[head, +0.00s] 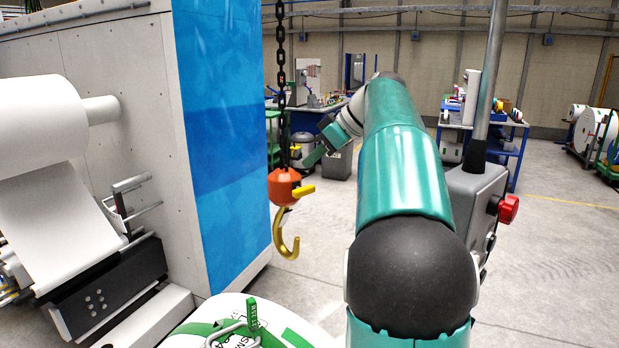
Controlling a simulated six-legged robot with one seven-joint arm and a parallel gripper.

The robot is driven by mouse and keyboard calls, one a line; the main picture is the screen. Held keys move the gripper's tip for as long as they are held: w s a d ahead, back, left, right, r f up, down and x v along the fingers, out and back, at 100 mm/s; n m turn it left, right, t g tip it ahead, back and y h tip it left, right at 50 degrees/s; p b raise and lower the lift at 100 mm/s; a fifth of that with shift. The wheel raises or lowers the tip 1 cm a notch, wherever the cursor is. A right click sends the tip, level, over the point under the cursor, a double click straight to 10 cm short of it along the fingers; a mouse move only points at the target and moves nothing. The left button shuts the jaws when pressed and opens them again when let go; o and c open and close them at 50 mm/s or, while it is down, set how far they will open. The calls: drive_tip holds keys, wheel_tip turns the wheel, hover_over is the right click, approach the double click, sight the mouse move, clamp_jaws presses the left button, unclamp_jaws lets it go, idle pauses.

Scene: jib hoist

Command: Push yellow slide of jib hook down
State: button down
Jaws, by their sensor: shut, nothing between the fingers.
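The jib hook hangs on a dark chain (281,85) left of the picture's middle. Its orange body (283,186) carries the yellow slide (304,191), which sticks out to the right. The golden hook (289,241) curves below it. My gripper (309,160) is behind and just above the orange body, to the right of the chain. It is shut and empty, with its tip pointing down and left towards the chain. It appears apart from the yellow slide, but the depth between them is hard to judge.
A machine with a blue panel (222,130) stands close on the left. A white and green load with a metal shackle (238,331) lies below the hook. A grey control box with a red button (508,209) stands on the right. Workbenches stand at the back.

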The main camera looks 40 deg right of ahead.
sight(310, 193)
drive_tip(key=f, duration=0.4)
drive_tip(key=shift+w+a+f, duration=0.2)
drive_tip(key=shift+w+f, duration=0.15)
drive_tip(key=shift+f, duration=0.05)
drive_tip(key=shift+f, duration=0.15)
drive_tip(key=shift+f, duration=1.85)
